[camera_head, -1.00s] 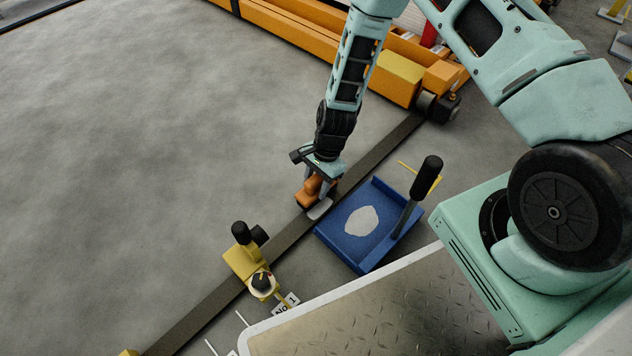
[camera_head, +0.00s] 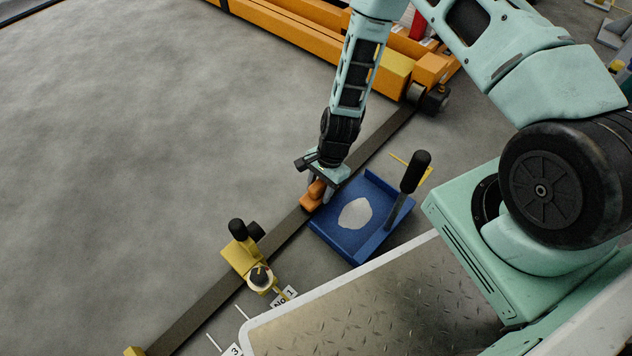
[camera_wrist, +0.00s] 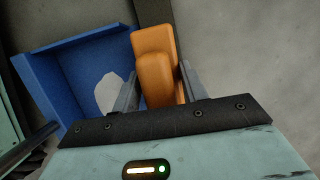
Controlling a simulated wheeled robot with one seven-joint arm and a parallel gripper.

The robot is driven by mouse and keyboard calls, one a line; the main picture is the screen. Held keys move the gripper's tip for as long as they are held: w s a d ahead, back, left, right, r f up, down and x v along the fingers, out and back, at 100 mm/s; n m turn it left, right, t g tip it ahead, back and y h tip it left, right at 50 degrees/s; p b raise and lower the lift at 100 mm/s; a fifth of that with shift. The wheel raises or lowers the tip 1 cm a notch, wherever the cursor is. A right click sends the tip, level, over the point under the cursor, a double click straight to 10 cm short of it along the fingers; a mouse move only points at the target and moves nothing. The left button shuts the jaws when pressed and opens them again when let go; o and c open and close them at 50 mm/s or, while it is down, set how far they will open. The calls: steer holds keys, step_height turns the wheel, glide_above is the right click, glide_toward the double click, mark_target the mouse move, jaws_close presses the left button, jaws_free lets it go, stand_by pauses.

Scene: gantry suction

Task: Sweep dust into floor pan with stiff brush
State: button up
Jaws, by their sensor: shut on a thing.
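My gripper (camera_head: 321,187) is shut on the orange stiff brush (camera_head: 311,198), with a finger on each side of its handle. The brush (camera_wrist: 154,48) is low over the dark floor strip, beside the pan's left edge; I cannot tell whether it touches the floor. The blue floor pan (camera_head: 379,187) lies right of the brush, with its black-gripped handle (camera_head: 414,172) standing up on the right. A pale patch of dust (camera_head: 354,213) lies in the pan. In the wrist view the pan (camera_wrist: 38,75) is left of the brush, and a finger partly hides the dust (camera_wrist: 107,92).
A dark strip (camera_head: 200,312) runs diagonally across the floor. A yellow fixture with black knobs (camera_head: 240,257) sits on it, lower left of the pan. An orange gantry beam (camera_head: 290,25) stands behind. The grey floor at left is clear.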

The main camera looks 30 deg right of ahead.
steer(key=shift+s+d+p, duration=0.25)
steer(key=shift+s+p, duration=0.05)
steer(key=shift+s, duration=0.2)
steer(key=shift+s+d+p, duration=0.2)
steer(key=shift+s+p, duration=0.05)
steer(key=shift+s, duration=0.25)
step_height(320, 180, up, 7)
steer(key=p, duration=0.7)
steer(key=shift+w, duration=0.1)
